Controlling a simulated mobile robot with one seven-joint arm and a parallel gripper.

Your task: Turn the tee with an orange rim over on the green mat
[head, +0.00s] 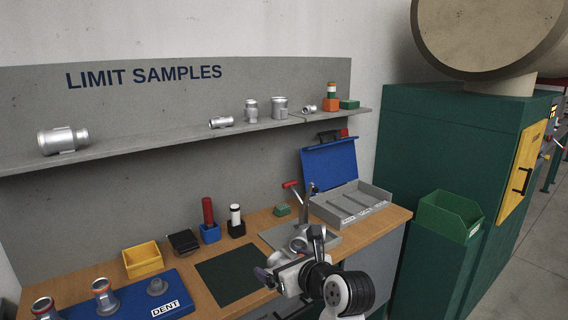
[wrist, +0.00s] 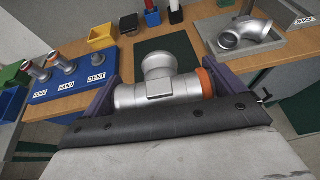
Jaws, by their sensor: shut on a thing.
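The silver tee (wrist: 160,90) with an orange rim (wrist: 207,83) on its right end lies sideways between the purple fingers of my gripper (wrist: 160,76) in the wrist view. My gripper is shut on it, and its branch points away from the wrist, towards the mat. The dark green mat (wrist: 181,46) lies beyond the tee on the bench; the tee hides part of it. In the head view the mat (head: 232,276) is bare, with my gripper (head: 276,270) at its right. The tee is hard to make out there.
A blue board (head: 175,299) with several fittings stands left of the mat. A yellow bin (head: 143,259) and pots with red (head: 208,212) and white-topped (head: 235,216) markers stand behind. A pipe elbow (wrist: 242,36) lies on a grey tray (wrist: 222,51) to the right.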

